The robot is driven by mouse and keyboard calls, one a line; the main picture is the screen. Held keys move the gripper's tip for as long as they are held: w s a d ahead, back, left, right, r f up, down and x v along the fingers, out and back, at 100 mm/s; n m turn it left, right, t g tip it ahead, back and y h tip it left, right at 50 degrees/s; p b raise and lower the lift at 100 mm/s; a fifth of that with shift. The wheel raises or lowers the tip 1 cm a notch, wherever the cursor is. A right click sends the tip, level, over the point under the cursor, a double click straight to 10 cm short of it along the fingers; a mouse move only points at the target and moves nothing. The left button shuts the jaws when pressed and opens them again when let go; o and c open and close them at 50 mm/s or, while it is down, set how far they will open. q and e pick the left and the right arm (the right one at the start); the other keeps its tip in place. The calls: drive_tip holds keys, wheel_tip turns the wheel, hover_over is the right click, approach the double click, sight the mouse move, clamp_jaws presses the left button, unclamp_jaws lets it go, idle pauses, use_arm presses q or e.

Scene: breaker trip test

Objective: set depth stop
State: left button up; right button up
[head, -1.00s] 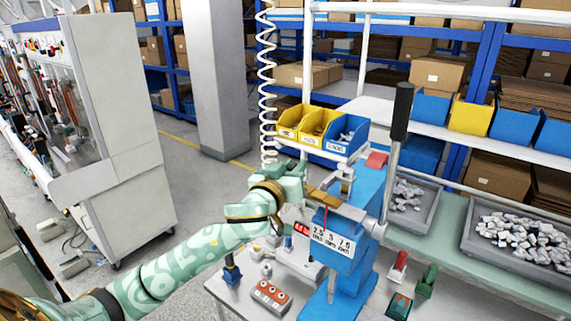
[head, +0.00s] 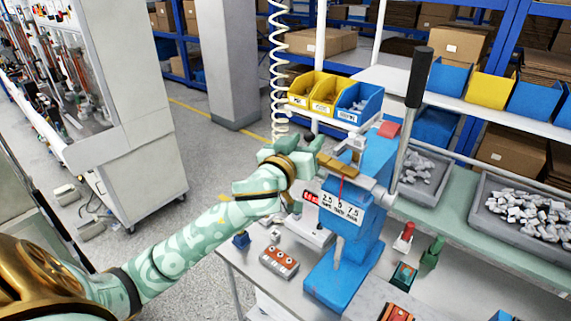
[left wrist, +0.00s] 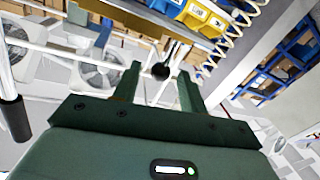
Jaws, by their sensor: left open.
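The blue press (head: 378,165) stands on the workbench, with a white scale plate (head: 340,207) marked 2.5, 5, 7.5 and a thin red pointer (head: 341,188) at it. A brass-coloured bar (head: 338,166) juts left from its top. My left gripper (head: 317,146) is beside the press head, just left of and above this bar. In the left wrist view its fingers (left wrist: 160,80) are apart, with a black ball knob (left wrist: 161,71) on a thin rod showing between them. I cannot tell if they touch it. My right gripper is not in view.
The press's long black-handled lever (head: 418,78) rises at the right. Yellow and blue bins (head: 325,93) stand behind, and a coiled white hose (head: 279,70) hangs close behind my left gripper. A button box (head: 279,262) and small coloured fixtures occupy the bench.

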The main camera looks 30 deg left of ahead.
use_arm(q)
drive_tip(key=s+d+p, duration=0.1)
drive_tip(key=s+p, duration=0.3)
drive_tip(key=s, duration=0.9)
drive_tip(key=shift+s+d+p, duration=0.3)
drive_tip(key=shift+d+p, duration=0.1)
